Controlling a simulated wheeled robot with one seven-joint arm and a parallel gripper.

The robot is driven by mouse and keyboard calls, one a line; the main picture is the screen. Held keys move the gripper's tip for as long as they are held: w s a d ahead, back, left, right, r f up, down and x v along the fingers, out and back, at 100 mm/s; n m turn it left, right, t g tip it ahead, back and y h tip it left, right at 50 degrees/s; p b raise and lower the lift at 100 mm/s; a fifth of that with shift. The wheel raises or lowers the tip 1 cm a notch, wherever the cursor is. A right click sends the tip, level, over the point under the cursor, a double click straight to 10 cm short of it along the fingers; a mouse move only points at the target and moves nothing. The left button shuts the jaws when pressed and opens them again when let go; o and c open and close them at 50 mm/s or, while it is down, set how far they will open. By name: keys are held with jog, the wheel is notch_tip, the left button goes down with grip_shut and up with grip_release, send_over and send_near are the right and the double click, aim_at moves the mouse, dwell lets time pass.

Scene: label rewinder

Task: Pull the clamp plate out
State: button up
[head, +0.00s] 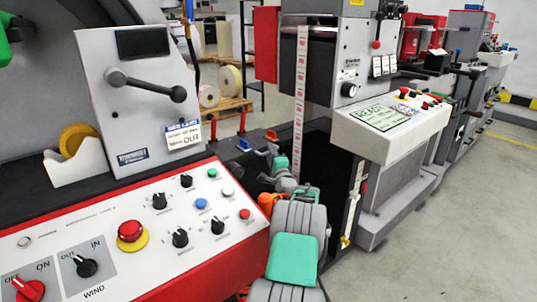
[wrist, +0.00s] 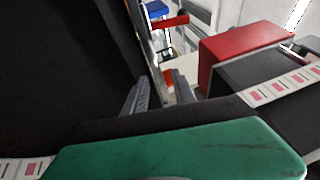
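I cannot pick out the clamp plate for certain in either view. In the wrist view, my gripper (wrist: 160,76) shows two grey fingers standing apart with nothing visible between them. They lie beside a large dark surface on the left. Past them are a red lever (wrist: 171,22) and a blue piece (wrist: 156,9). In the head view, my gripper (head: 278,160) is at the dark middle section between the two machine panels, largely hidden by my arm. A small red piece (head: 271,135) and a blue piece (head: 243,145) are near it.
A printed label strip (head: 299,95) hangs behind my arm. The front control panel (head: 130,225) has a red stop button (head: 130,231) and several knobs. A second control panel (head: 385,116) stands right. A red block (wrist: 245,48) shows in the wrist view. The floor at right is clear.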

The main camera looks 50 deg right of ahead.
jog(key=shift+w+d+r, duration=0.1)
jog(key=shift+w+d, duration=0.1)
jog(key=shift+w, duration=0.1)
jog(key=shift+c, duration=0.2)
grip_shut()
dwell(1.1)
